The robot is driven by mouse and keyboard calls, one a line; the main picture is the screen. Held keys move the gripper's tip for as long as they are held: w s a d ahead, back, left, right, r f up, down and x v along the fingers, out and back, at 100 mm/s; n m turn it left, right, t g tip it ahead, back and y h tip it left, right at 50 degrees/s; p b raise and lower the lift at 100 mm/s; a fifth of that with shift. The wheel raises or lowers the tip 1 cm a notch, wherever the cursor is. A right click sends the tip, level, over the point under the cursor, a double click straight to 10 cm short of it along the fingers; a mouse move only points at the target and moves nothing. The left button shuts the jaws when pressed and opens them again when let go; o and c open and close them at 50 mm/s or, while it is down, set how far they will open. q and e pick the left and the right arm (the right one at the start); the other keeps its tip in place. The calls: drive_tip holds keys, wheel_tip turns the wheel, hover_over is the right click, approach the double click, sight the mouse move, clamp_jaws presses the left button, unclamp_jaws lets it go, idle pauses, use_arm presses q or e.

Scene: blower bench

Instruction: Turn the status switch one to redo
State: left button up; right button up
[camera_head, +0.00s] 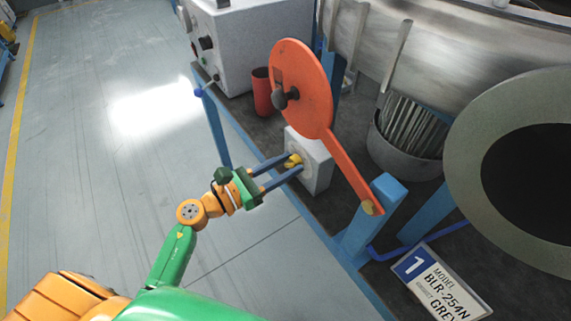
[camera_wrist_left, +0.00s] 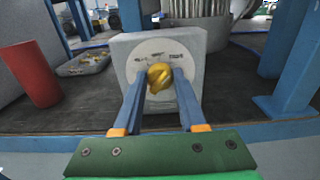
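The status switch is a pale box (camera_head: 321,172) with a round dial plate and a yellow knob (camera_head: 293,160) on its front face. It stands on the dark bench top near the front edge. In the left wrist view the box (camera_wrist_left: 196,44) faces me, and the knob (camera_wrist_left: 159,77) sits between my fingertips. The dial lettering is too small to read. My left gripper (camera_head: 290,164) reaches in from the left with its two blue-grey fingers on either side of the knob. In the left wrist view the fingers (camera_wrist_left: 160,85) appear closed against the knob's sides. My right gripper is not seen.
A red cup (camera_head: 263,92) and a grey control cabinet (camera_head: 240,45) are further back. A blue post (camera_head: 385,205) is to the right. The floor at left is clear.

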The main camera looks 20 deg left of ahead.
use_arm(q)
clamp_jaws()
drive_tip(key=n+p, duration=0.1)
drive_tip(key=n, duration=0.3)
drive_tip(key=shift+p, duration=0.3)
drive_tip(key=n+p, duration=0.1)
drive_tip(key=n, duration=0.3)
drive_tip(key=shift+a+n, duration=0.1)
drive_tip(key=shift+n, duration=0.3)
drive_tip(key=n+p, duration=0.2)
drive_tip(key=n, duration=0.3)
drive_tip(key=shift+w+f, duration=0.1)
drive_tip(key=shift+f+n+p, duration=0.1)
drive_tip(key=shift+n+p, duration=0.45)
drive_tip(key=shift+n, duration=1.45)
